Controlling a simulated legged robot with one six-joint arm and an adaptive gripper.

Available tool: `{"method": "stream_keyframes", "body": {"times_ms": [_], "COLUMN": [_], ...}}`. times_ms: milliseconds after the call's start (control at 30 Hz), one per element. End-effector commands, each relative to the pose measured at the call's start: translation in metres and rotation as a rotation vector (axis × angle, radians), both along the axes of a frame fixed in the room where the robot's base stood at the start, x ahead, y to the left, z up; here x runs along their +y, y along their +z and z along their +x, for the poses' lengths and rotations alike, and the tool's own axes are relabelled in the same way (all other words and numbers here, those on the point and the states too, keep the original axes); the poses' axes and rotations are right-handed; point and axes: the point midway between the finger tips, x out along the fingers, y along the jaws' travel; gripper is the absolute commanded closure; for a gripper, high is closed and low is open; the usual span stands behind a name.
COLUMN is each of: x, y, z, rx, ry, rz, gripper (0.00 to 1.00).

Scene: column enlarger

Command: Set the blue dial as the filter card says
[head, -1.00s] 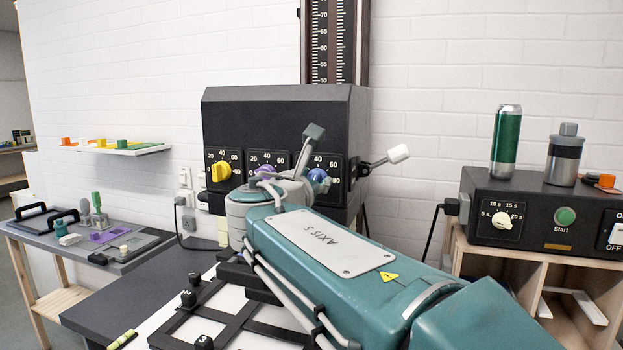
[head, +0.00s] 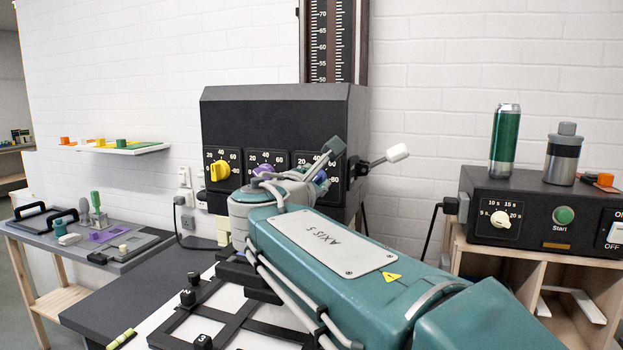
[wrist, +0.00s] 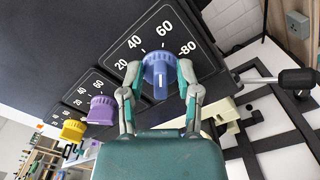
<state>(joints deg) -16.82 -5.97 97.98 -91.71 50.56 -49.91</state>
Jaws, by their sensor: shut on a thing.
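The blue dial (wrist: 159,72) is on the black enlarger housing, on a panel marked 20, 40, 60 and 80. My gripper (wrist: 159,80) has one finger on each side of it and is shut on it. In the wrist view the dial's raised grip runs roughly upright, but I cannot tell its exact setting. In the head view my gripper (head: 328,160) covers most of the blue dial (head: 321,177). I cannot pick out a readable filter card.
A purple dial (wrist: 102,110) and a yellow dial (wrist: 73,130) sit beside the blue one. A lever with a white knob (head: 397,153) sticks out at the housing's right. A timer box (head: 540,215) with a green can (head: 506,145) on top stands further right.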

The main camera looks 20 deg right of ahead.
Motion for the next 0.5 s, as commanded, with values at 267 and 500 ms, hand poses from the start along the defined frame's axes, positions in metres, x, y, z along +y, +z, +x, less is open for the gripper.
{"method": "stream_keyframes", "body": {"times_ms": [267, 500], "x": [-0.0006, -0.0006], "y": [-0.0015, -0.0018], "z": [-0.0002, 0.0000], "rx": [-0.050, -0.049], "ry": [0.000, 0.001], "rz": [0.077, 0.077], "gripper": [1.00, 0.53]}}
